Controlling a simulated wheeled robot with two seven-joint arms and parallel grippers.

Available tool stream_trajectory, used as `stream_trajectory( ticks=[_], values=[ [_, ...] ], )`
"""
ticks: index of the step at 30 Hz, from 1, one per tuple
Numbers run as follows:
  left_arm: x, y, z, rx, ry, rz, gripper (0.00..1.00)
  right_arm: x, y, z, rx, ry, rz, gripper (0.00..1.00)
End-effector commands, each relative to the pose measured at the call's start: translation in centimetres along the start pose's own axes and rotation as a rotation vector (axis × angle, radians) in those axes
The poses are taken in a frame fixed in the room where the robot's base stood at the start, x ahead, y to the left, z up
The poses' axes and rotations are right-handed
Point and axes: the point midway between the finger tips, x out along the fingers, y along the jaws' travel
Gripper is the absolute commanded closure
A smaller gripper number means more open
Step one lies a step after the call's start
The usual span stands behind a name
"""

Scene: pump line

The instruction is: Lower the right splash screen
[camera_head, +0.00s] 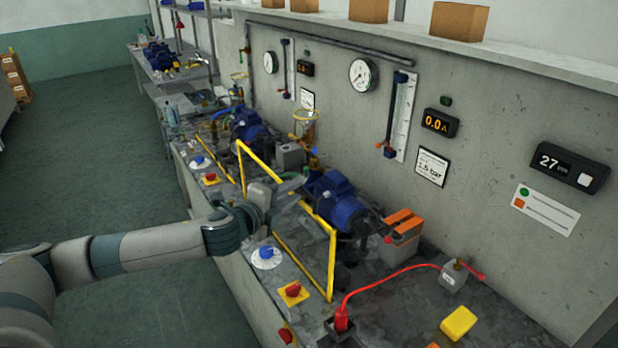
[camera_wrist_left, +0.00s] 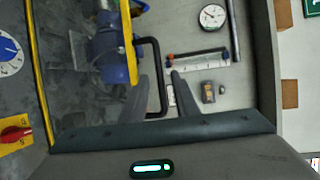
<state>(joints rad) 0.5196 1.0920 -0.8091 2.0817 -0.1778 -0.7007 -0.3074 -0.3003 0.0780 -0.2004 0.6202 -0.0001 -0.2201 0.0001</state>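The right splash screen, a clear panel in a yellow frame (camera_head: 332,262), stands upright in front of the right blue pump (camera_head: 338,200). Its yellow frame also shows in the left wrist view (camera_wrist_left: 128,42), with a black U-shaped handle (camera_wrist_left: 162,75) beside it. My left gripper (camera_head: 295,190) is at the middle of the screen's top edge and hides part of it. In the left wrist view its two fingers (camera_wrist_left: 161,92) are apart, with the handle's bar appearing between them. I cannot tell whether they touch it. My right gripper is not in view.
Blue dial (camera_head: 266,254) and red knob (camera_head: 293,291) sit along the bench front. A red cable (camera_head: 390,277), a yellow block (camera_head: 458,322) and an orange-topped box (camera_head: 402,228) lie to the right. Gauges and displays hang on the grey wall. Another blue pump (camera_head: 247,126) stands farther left.

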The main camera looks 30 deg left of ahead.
Motion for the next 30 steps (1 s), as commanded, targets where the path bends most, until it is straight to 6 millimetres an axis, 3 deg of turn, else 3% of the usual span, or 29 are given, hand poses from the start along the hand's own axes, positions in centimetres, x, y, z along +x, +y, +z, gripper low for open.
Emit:
stream_trajectory(
  ticks=[6, 13, 28, 30],
  values=[
    [3.7, -0.4, 0.0, -0.001, -0.001, -0.001, 0.72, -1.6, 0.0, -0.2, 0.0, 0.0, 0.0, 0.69],
    [6.5, -0.1, 0.0, -0.001, -0.001, 0.0, 0.72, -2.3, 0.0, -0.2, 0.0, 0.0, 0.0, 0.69],
    [7.5, 0.0, 0.0, 0.001, 0.0, 0.0, 0.72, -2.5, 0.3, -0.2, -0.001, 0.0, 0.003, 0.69],
    [7.5, 0.0, 0.0, 0.001, 0.0, 0.0, 0.89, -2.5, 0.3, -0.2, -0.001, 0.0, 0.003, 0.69]
  ],
)
